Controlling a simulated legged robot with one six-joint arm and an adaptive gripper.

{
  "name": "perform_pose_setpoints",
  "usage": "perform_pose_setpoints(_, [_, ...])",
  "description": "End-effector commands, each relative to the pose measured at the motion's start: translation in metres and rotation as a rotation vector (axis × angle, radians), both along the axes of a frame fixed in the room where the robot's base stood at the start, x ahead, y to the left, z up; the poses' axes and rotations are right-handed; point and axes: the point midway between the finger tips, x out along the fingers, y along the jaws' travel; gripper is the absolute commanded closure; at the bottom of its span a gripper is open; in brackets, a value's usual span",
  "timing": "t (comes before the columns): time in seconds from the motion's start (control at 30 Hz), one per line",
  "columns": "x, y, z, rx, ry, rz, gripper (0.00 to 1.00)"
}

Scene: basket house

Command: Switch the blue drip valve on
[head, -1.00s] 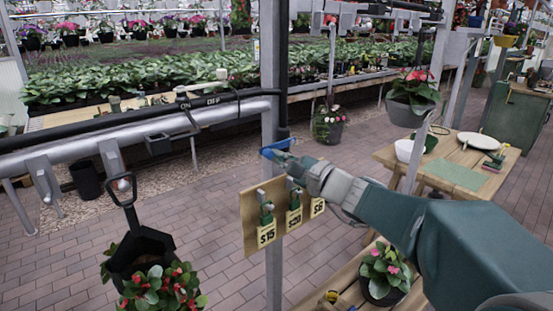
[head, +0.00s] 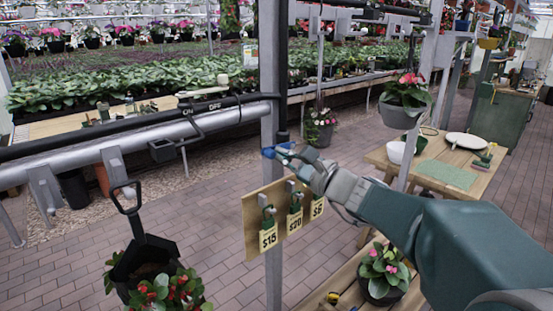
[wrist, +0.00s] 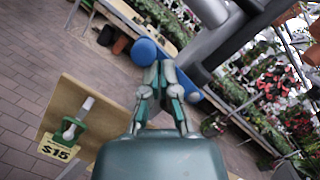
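The blue drip valve (head: 275,152) sits at the grey post, by the lower end of the dark vertical pipe. In the wrist view its blue handle shows as a rounded end (wrist: 145,50) at upper left of my fingertips and another blue part (wrist: 193,97) to their right. My gripper (head: 287,157) is right beside the valve, coming from the right. In the wrist view my gripper's fingertips (wrist: 160,68) are close together at the handle, with nothing seen held between them. I cannot tell whether they touch it. The handle's middle is partly hidden behind the fingers.
A wooden board (head: 251,225) with price-tagged hooks hangs on the post just below the valve. A grey pipe (head: 75,157) with ON and OFF labels above it runs left. A hanging pot (head: 402,115) and a wooden table (head: 425,182) are at right.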

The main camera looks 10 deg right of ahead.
Motion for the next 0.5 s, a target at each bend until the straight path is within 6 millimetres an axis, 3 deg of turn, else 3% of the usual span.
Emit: perform_pose_setpoints(0.5, [0.0011,-0.0054,0.0119,0.184,0.123,0.000,1.00])
